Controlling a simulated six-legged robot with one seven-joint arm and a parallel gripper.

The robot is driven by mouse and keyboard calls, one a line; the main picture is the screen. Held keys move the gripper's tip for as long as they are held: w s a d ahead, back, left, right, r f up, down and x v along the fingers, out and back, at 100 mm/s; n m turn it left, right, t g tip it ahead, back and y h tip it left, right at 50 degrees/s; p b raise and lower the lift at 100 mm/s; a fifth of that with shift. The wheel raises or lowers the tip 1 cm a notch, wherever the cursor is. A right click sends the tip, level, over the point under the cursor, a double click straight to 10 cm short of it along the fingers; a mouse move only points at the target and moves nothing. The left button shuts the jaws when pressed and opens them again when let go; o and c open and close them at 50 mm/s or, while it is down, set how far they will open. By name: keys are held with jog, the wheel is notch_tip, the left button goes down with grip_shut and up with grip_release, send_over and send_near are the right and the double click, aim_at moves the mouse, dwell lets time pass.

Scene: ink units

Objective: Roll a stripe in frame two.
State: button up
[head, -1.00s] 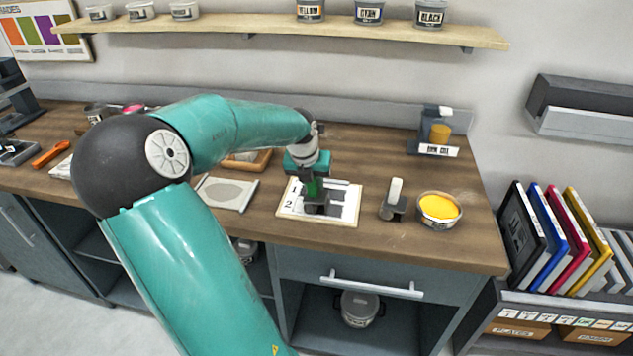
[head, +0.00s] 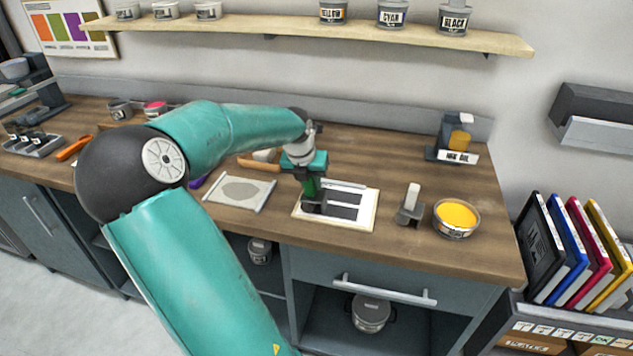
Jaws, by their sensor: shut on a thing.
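A white card with a cream border (head: 369,208) lies on the wooden counter, left of the ink tin. Two dark stripes, an upper one (head: 347,198) and a lower one (head: 343,212), lie across it one below the other. My gripper (head: 309,178) is shut on a roller with a green handle (head: 309,187). The roller's dark head (head: 312,205) is low over the card's left part, by the left ends of the stripes. I cannot tell whether it touches. The card's left-side numbers are hidden behind the roller.
A small grey block with a white handle (head: 411,205) and an open tin of yellow ink (head: 456,218) stand right of the card. An ink oil stand (head: 455,140) is at the back right.

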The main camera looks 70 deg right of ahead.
jog(key=shift+w, duration=0.25)
jog(key=shift+r, duration=3)
